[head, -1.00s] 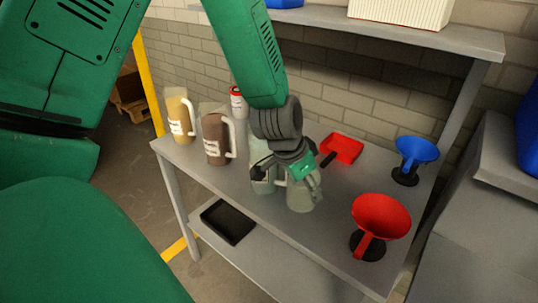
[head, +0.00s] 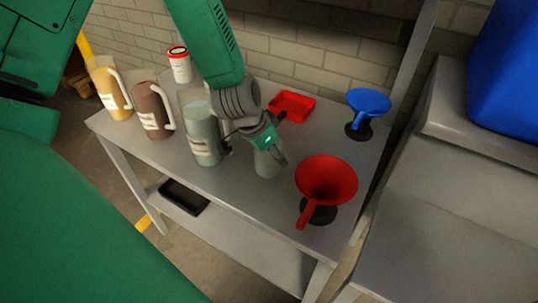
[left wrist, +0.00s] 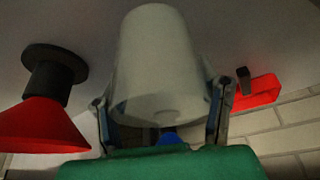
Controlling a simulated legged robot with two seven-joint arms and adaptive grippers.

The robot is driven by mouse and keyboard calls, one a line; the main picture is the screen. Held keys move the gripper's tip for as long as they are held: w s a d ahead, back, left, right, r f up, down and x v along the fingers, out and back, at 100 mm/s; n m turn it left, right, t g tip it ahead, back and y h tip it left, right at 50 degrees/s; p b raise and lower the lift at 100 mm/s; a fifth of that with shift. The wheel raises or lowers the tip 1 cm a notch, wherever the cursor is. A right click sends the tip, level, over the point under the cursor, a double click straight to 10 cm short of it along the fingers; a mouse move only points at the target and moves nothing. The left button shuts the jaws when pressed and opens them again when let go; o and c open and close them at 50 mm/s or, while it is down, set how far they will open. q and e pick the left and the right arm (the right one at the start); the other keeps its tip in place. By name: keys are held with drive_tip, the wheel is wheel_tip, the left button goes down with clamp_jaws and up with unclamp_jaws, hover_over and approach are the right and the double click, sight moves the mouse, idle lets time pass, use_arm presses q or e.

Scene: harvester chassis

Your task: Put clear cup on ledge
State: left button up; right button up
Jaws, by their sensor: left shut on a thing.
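My left gripper (head: 268,148) is shut on the clear cup (head: 267,165) over the lower worktable (head: 240,195). In the left wrist view the pale, see-through cup (left wrist: 160,65) fills the space between the two fingers (left wrist: 163,122). The gripper partly hides the cup in the head view. I cannot tell whether its base touches the tabletop. A grey raised surface (head: 445,205) stands to the right of the worktable; I cannot tell whether it is the ledge. My right gripper is not in view.
A pitcher with pale green contents (head: 203,140) stands left of the cup. A brown pitcher (head: 150,108), yellow pitcher (head: 108,90) and red-lidded container (head: 180,66) are farther left. A red funnel (head: 327,180), blue funnel (head: 368,102) and red tray (head: 295,104) are nearby.

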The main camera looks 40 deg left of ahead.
use_arm(q)
wheel_tip(320, 180, down, 2)
drive_tip(key=shift+d+f, duration=0.1)
drive_tip(key=o, duration=1.2)
drive_tip(key=shift+a, duration=0.4)
